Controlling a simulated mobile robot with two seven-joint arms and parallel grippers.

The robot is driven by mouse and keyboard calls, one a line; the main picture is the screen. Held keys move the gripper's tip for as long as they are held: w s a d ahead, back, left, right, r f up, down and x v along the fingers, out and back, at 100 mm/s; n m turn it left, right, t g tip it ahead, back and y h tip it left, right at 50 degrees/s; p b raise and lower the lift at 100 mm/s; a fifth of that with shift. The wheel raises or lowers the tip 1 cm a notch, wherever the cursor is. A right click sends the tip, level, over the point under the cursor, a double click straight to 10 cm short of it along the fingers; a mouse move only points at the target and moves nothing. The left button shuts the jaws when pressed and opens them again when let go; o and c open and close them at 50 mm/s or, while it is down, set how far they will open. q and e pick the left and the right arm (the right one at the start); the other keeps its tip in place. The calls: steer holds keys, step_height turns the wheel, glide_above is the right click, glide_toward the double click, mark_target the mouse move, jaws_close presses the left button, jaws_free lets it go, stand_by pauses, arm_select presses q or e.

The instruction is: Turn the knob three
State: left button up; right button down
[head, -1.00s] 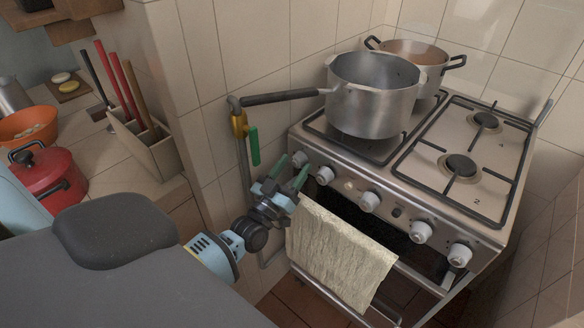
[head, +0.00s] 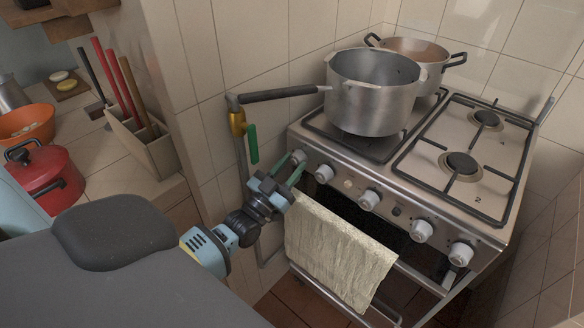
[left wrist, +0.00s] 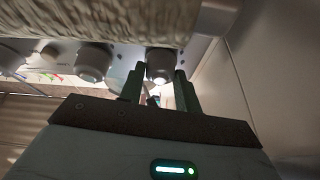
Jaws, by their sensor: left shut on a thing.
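The stove (head: 450,190) has a row of light grey knobs along its front panel. My left gripper (head: 284,172) is at the left end of this row, its green fingers at the leftmost knob (head: 298,157). In the left wrist view, the two fingers of my left gripper (left wrist: 160,82) stand on either side of that knob (left wrist: 160,62), shut on it. Another knob (head: 324,173) is just to the right, and more knobs (head: 368,200) follow along the panel. Any marks naming the knobs are too small to read. My right gripper is not in view.
A beige towel (head: 335,250) hangs on the oven rail just below and right of my left gripper. A yellow gas valve with a green handle (head: 253,145) is on the wall close by. A grey pot (head: 372,105) stands on the stove, its long handle sticking out left.

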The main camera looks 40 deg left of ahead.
arm_select(q)
steer(key=shift+a+m+h, duration=0.1)
steer(key=shift+m+h, duration=0.3)
steer(key=shift+m, duration=0.4)
steer(key=o, duration=1)
steer(key=b+v, duration=0.1)
steer(key=v, duration=0.6)
steer(key=shift+s+f, duration=0.1)
steer(key=shift+s, duration=0.3)
